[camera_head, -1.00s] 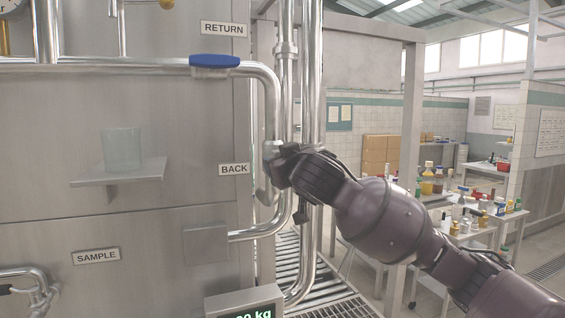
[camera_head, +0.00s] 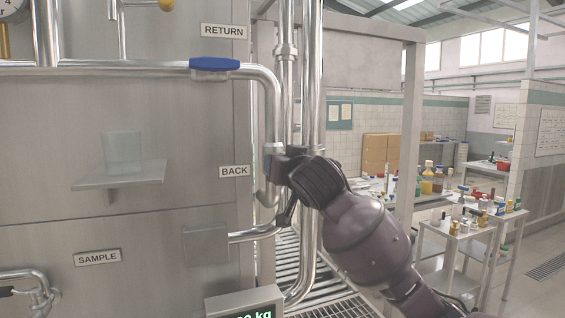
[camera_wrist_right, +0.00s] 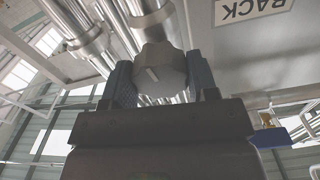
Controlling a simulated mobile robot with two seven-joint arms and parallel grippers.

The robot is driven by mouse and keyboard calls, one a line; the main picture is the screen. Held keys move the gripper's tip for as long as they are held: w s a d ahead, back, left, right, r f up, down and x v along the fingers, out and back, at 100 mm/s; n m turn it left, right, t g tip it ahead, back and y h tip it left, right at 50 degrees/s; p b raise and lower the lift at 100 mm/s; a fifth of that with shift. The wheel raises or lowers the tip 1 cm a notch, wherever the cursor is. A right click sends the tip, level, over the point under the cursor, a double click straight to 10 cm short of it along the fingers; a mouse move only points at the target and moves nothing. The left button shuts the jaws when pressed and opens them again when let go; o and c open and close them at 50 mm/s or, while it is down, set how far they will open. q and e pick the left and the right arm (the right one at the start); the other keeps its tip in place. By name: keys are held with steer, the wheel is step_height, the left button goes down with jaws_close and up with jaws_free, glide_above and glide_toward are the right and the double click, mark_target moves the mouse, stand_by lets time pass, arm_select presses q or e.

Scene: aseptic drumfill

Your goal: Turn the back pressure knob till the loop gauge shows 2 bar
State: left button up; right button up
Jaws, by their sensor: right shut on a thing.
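The back pressure knob (camera_wrist_right: 160,70) is a grey, lobed knob with a pale mark line, next to the BACK label (camera_head: 234,171). In the right wrist view it sits between the two fingers of my right gripper (camera_wrist_right: 162,84), which is shut on it. In the head view the right gripper (camera_head: 276,163) reaches the pipe from the right and hides most of the knob. Only the lower edge of a dial gauge (camera_head: 12,6) shows at the top left corner; its needle is out of view. My left gripper is not in view.
A blue-handled valve (camera_head: 214,64) sits on the return pipe above. A weight display (camera_head: 245,302) stands below. Benches with bottles (camera_head: 430,180) are at the right, behind my arm.

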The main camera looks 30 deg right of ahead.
steer(key=shift+m, duration=0.4)
steer(key=o, duration=0.9)
steer(key=shift+s, duration=0.1)
steer(key=b+v, duration=0.1)
steer(key=v, duration=0.9)
steer(key=shift+s+a, duration=0.2)
steer(key=shift+s, duration=0.1)
